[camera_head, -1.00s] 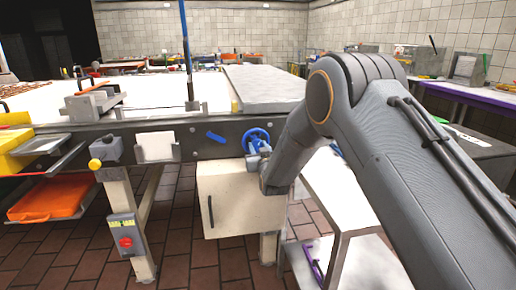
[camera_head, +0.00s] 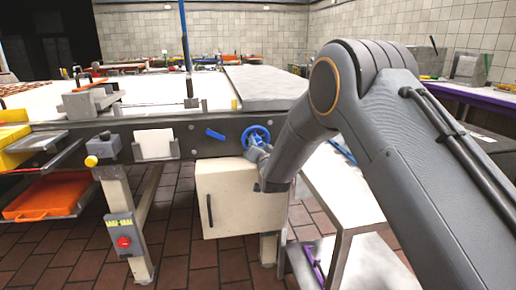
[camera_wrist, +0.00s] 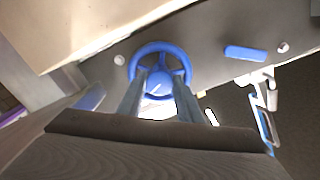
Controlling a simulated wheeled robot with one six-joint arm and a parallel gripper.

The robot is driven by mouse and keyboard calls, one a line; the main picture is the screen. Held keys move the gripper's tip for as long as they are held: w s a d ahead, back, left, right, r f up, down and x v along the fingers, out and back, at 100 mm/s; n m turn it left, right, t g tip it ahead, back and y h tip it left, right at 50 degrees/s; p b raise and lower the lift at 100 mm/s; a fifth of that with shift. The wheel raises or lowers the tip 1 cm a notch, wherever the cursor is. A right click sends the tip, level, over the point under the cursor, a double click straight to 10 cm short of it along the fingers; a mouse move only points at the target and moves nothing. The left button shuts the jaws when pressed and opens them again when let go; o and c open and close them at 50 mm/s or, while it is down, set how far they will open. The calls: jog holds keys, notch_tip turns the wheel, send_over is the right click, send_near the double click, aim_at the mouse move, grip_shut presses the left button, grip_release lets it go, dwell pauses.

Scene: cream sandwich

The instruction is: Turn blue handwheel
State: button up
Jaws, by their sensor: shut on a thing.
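The blue handwheel (camera_head: 256,134) is mounted on the dark side rail of the long table, right of the middle. It also shows in the wrist view (camera_wrist: 178,51), with its round rim, spokes and hub. My gripper (camera_head: 259,150) is at the wheel's lower part. In the wrist view my gripper's two fingers (camera_wrist: 160,88) reach to the wheel, one on each side of its hub, and it is shut on the wheel. The exact contact of the fingertips is hard to see.
A blue lever (camera_head: 215,134) is on the rail left of the wheel. A cream box (camera_head: 235,200) hangs just below the wheel. A metal side table (camera_head: 345,195) stands to the right. An orange tray (camera_head: 48,197) is at the left.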

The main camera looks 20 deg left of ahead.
jog(key=m+b, duration=0.1)
jog(key=m, duration=0.3)
jog(key=shift+b, duration=0.3)
jog(key=shift+m+b, duration=0.7)
jog(key=shift+m, duration=1.5)
jog(key=o, duration=1)
jog(key=shift+o, duration=0.2)
jog(key=v, duration=0.8)
jog(key=shift+a, duration=0.15)
